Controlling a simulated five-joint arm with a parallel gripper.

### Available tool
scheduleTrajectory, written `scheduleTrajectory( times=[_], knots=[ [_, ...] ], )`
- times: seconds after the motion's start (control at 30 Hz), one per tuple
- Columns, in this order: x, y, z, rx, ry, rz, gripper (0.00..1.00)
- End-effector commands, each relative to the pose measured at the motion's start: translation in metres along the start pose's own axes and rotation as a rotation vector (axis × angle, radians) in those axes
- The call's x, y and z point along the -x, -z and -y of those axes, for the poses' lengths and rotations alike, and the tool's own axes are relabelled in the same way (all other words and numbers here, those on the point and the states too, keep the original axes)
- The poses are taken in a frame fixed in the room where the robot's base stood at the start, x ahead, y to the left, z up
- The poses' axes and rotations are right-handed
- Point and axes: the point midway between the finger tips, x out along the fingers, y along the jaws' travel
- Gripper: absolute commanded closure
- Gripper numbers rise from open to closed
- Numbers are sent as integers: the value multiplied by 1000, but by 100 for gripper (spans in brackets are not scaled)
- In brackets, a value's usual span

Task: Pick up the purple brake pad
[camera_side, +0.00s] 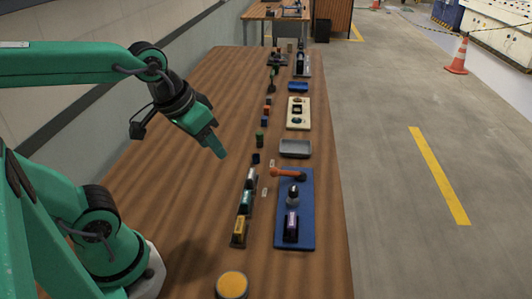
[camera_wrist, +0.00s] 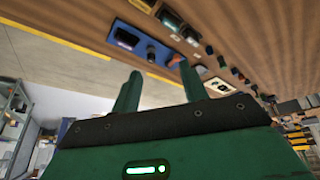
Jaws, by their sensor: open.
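The purple brake pad (camera_side: 291,222) is a small dark block with a purple and pale face. It stands at the near end of the blue board (camera_side: 309,208) on the right of the table. In the wrist view the pad (camera_wrist: 126,38) shows small on the blue board (camera_wrist: 111,36), beyond the fingertips. My gripper (camera_side: 217,148) hangs in the air above the left half of the table, left of the board and well apart from the pad. In the wrist view its two green fingers (camera_wrist: 160,82) are spread with nothing between them.
A dark knob (camera_side: 293,195) and an orange lever (camera_side: 287,173) are on the board beside the pad. A row of small blocks (camera_side: 246,201) lies left of it. A grey tray (camera_side: 295,148) sits behind; a yellow disc (camera_side: 232,285) is in front. The table's left side is clear.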

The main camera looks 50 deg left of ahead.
Motion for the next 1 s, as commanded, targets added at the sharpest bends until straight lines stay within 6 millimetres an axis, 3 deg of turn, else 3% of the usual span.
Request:
scheduleTrajectory(
  times=[0.5,1.0],
  knots=[
    [-57,43,-44,296,24,193,56],
    [-138,58,-97,573,138,349,56]
  ],
)
